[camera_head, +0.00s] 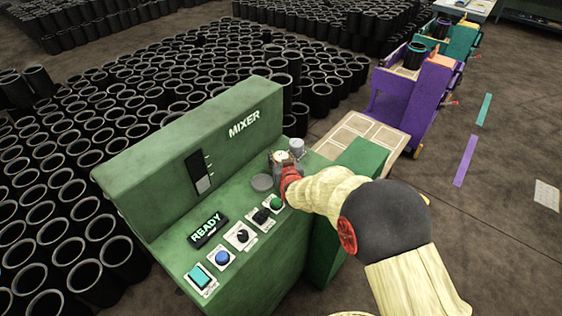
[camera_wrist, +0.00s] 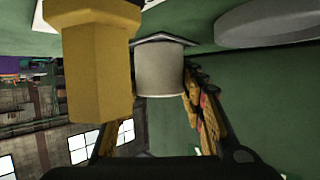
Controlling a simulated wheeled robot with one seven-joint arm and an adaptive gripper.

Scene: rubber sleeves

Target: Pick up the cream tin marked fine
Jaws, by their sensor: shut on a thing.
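A small cream tin (camera_head: 281,156) is at the right end of the green mixer's control ledge in the head view. My gripper (camera_head: 284,178) is at this tin, with its red part just in front. In the wrist view a pale cylinder (camera_wrist: 160,70), which looks like the same tin, sits between the two yellow fingers of my gripper (camera_wrist: 162,100). The gripper is shut on it. Its marking cannot be read in either view. I cannot tell whether the tin still touches the ledge.
A pale grey tin (camera_head: 297,146) stands close behind. A flat grey disc (camera_head: 262,183) lies to the left, near the knobs and buttons of the mixer (camera_head: 235,140). A yellow faceted object (camera_wrist: 95,65) fills the wrist view's upper left. Black sleeves (camera_head: 150,110) crowd the floor beyond.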

